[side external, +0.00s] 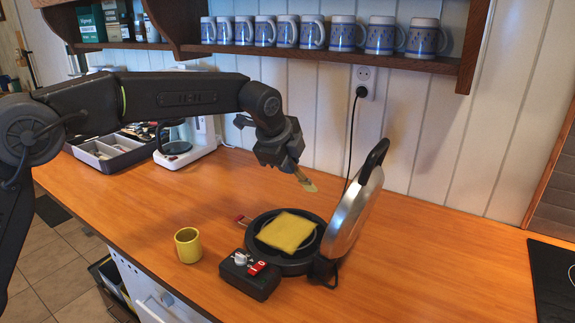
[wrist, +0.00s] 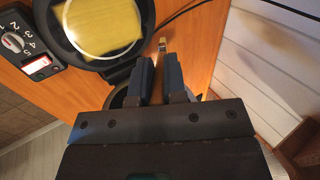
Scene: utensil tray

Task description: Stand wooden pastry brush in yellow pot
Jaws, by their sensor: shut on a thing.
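My gripper (side external: 291,165) is shut on the wooden pastry brush (side external: 306,182) and holds it in the air above the far side of the waffle iron. The brush slants down to the right with its pale bristle end lowest. In the wrist view the brush (wrist: 162,48) shows as a thin strip between the fingers (wrist: 160,75). The yellow pot (side external: 188,246) stands upright on the counter, near the front edge, to the left of the waffle iron and well apart from my gripper. The wrist view does not show the pot.
An open waffle iron (side external: 262,266) holds a yellow square slab (side external: 287,231); its raised lid (side external: 350,225) stands right of my gripper. A control box (side external: 250,277) sits in front. A utensil tray (side external: 105,153) and white appliance (side external: 187,148) stand back left. Mugs (side external: 341,33) line the shelf.

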